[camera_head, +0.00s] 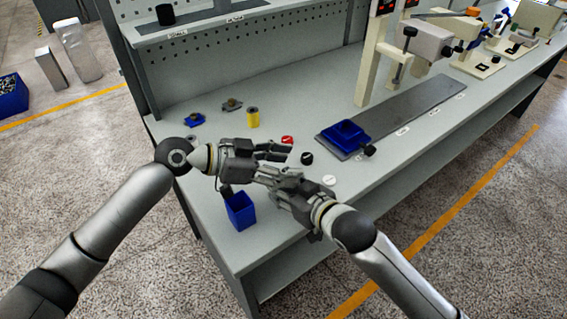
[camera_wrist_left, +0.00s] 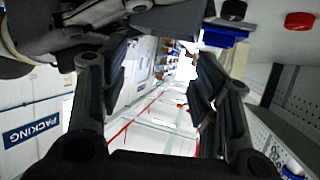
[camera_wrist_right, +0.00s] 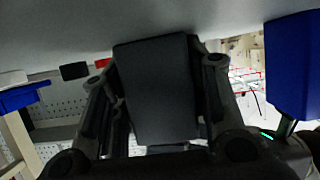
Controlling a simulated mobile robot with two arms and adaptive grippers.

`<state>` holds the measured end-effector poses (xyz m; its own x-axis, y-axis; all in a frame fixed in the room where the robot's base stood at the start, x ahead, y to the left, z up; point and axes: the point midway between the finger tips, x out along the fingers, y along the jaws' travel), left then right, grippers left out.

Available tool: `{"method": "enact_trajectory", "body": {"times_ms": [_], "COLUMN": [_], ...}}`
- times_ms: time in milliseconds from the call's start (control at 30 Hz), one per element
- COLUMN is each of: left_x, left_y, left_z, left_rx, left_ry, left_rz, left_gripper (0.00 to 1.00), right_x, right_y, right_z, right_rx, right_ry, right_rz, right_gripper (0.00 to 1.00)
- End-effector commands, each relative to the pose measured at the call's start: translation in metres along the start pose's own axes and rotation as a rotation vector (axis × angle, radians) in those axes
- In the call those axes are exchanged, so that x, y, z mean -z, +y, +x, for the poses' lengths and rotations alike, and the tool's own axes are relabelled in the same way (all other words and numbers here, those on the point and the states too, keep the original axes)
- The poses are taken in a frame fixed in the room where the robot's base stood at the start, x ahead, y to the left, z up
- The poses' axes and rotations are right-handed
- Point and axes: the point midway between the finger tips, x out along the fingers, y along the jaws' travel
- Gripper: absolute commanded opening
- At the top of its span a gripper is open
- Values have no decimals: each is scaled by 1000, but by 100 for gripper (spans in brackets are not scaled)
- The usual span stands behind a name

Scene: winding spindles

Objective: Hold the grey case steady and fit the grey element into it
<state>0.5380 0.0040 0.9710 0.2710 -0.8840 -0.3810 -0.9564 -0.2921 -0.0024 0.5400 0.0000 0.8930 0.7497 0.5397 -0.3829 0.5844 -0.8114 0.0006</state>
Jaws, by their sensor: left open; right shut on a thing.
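My right gripper (camera_head: 272,176) is shut on a dark grey box-shaped thing, which looks like the grey case (camera_wrist_right: 155,90); it fills the space between the fingers in the right wrist view. In the head view it is mostly hidden by the hands. A dark grey surface (camera_wrist_left: 170,20) at the top of the left wrist view may be the same case. My left gripper (camera_head: 278,151) is open, just above and behind the right gripper, with nothing between its fingers (camera_wrist_left: 160,110). I cannot pick out the grey element for certain.
A blue open box (camera_head: 240,210) stands at the bench's near left edge. A yellow spool (camera_head: 253,117) stands behind.

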Motion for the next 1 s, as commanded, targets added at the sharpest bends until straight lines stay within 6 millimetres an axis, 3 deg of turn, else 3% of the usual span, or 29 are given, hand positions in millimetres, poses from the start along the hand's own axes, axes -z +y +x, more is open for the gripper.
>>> {"method": "enact_trajectory", "body": {"times_ms": [267, 700, 1000], "left_x": [-5, -2, 0], "left_y": [0, 0, 1], "left_z": [-11, -98, -120], "left_rx": [-1, 1, -1], "left_ry": [-7, -4, -1], "left_rz": [-5, 0, 1], "left_gripper": [57, 57, 57], "right_x": [0, -1, -1], "right_y": [0, 0, 0], "right_z": [0, 0, 0], "right_rx": [0, 0, 1], "right_ry": [0, -1, -1], "right_rz": [0, 0, 0], "right_gripper": [19, 19, 19]}}
